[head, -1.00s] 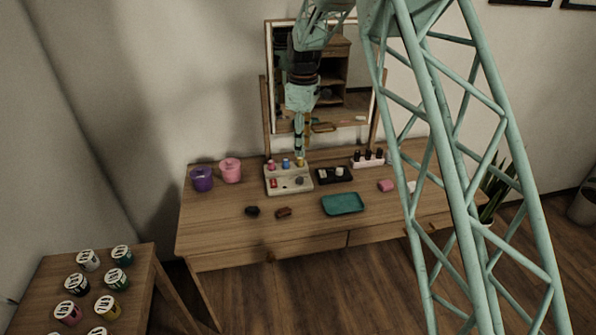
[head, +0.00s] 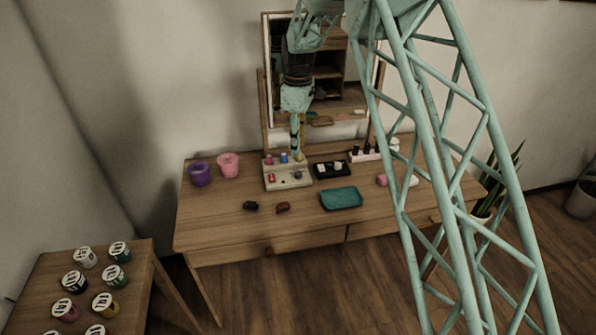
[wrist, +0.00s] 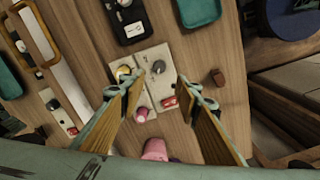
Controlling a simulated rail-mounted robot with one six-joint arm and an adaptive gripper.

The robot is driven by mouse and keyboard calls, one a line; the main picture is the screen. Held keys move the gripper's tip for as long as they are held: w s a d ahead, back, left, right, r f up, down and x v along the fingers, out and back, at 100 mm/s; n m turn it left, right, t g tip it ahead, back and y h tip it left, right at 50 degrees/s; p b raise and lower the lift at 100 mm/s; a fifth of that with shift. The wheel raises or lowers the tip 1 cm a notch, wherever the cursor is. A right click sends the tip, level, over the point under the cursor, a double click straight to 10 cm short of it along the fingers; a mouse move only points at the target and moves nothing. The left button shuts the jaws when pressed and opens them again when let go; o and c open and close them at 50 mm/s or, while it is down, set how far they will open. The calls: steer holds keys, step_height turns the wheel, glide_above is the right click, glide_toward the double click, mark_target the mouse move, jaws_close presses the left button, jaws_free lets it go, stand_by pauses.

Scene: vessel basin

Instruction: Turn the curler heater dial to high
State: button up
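The curler heater is a beige box (head: 283,183) on the dressing table, with pink, blue and yellow pegs along its back. Its front panel has a red switch (wrist: 168,102) and a round grey dial (wrist: 158,67), which also shows in the head view (head: 298,175). I cannot read the dial's setting. My gripper (wrist: 162,80) is open and empty, pointing down over the box. In the wrist view the dial appears between its two fingertips. I cannot tell the height gap. In the head view my gripper (head: 297,152) covers part of the box's back row.
A black unit (head: 333,170) stands just right of the heater, with a teal tray (head: 341,198) in front of it. Purple (head: 200,175) and pink (head: 228,166) cups stand left. The mirror (head: 268,80) rises close behind. Small dark pieces (head: 283,208) lie in front.

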mark_target(298, 173)
step_height(298, 173, down, 12)
steer(key=shift+f+b, duration=0.1)
steer(key=shift+b, duration=1.05)
steer(key=shift+c, duration=0.7)
steer(key=c, duration=0.7)
